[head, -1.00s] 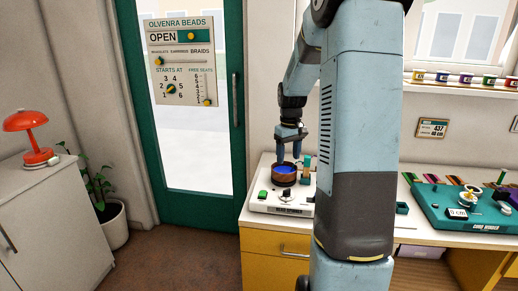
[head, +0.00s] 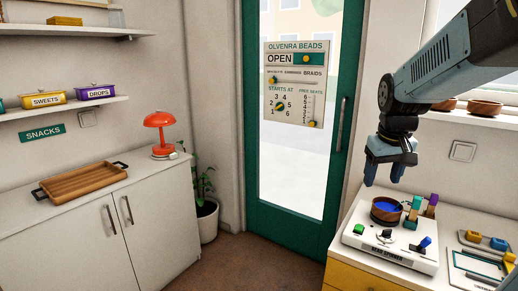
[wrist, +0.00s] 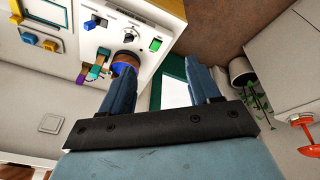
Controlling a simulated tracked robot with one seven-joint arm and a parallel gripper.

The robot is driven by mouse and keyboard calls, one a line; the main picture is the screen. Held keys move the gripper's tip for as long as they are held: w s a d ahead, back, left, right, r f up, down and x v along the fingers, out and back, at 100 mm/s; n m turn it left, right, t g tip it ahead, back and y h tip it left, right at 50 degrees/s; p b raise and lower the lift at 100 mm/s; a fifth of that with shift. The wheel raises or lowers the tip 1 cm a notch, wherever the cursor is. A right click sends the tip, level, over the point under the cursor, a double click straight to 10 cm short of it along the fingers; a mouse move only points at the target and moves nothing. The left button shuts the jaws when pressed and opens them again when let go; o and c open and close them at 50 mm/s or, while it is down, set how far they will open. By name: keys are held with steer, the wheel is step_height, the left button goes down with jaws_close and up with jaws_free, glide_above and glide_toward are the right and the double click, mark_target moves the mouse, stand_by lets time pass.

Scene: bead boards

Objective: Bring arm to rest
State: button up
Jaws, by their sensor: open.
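My gripper (head: 383,172) is raised above the bead spinner at the right of the head view, with its two blue fingers apart and nothing between them. In the wrist view my gripper (wrist: 165,82) also shows open and empty. The bead spinner (head: 385,254) is a white box on the counter, with a brown bowl (head: 377,215) of blue beads on top. The bowl also shows in the wrist view (wrist: 124,60), beside the left finger. The fingers are clear of the bowl.
A white cabinet (head: 85,233) at the left bears a wooden tray (head: 83,181) and a red lamp (head: 160,128). A green-framed door (head: 250,110) with a sign stands in the middle, a potted plant (head: 208,220) beside it. The floor before the door is clear.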

steer(key=s+a+r+t, duration=0.1)
steer(key=s+a, duration=0.2)
steer(key=s, duration=0.4)
steer(key=s+a+r+t+y, duration=0.1)
steer(key=s+a, duration=0.2)
steer(key=s, duration=0.4)
steer(key=shift+a+m+t, duration=0.15)
steer(key=shift+m+t, duration=0.15)
steer(key=shift+t, duration=0.1)
steer(key=shift+c, duration=0.3)
